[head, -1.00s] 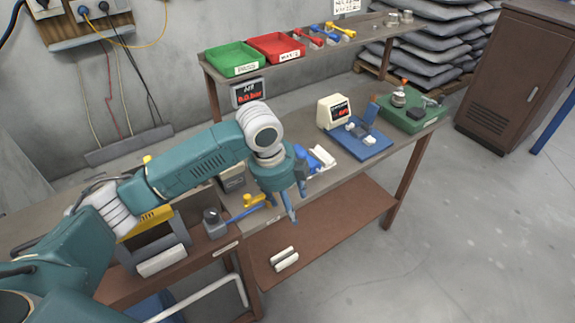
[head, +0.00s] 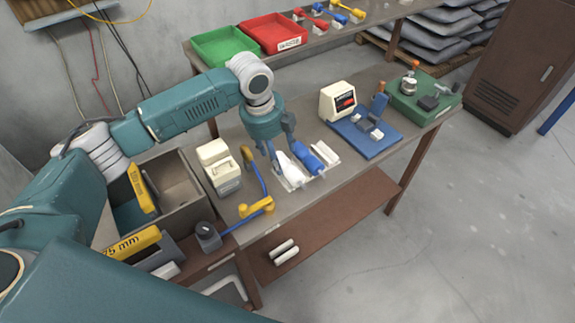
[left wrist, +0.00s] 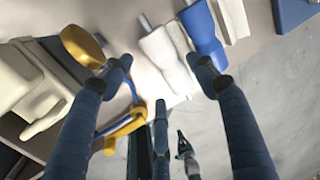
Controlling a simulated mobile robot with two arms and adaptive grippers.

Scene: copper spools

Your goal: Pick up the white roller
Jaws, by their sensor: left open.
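The white roller (head: 291,170) lies on a light holder on the workbench, beside a blue roller (head: 308,157). My left gripper (head: 276,157) hangs over the bench at the white roller's left end, with its fingers spread, and partly hides it. In the left wrist view the white roller (left wrist: 165,61) lies ahead of the open left gripper (left wrist: 160,75), between the directions of its two outer fingers. The blue roller (left wrist: 203,33) is to its right there. The gripper holds nothing. My right gripper does not show.
A yellow-and-blue crank-like tool (head: 258,207) and a cream device (head: 220,168) stand left of the rollers. A white block (head: 326,154) and a blue base with a cream display unit (head: 338,101) are to the right. White cylinders (head: 284,251) lie on the lower shelf.

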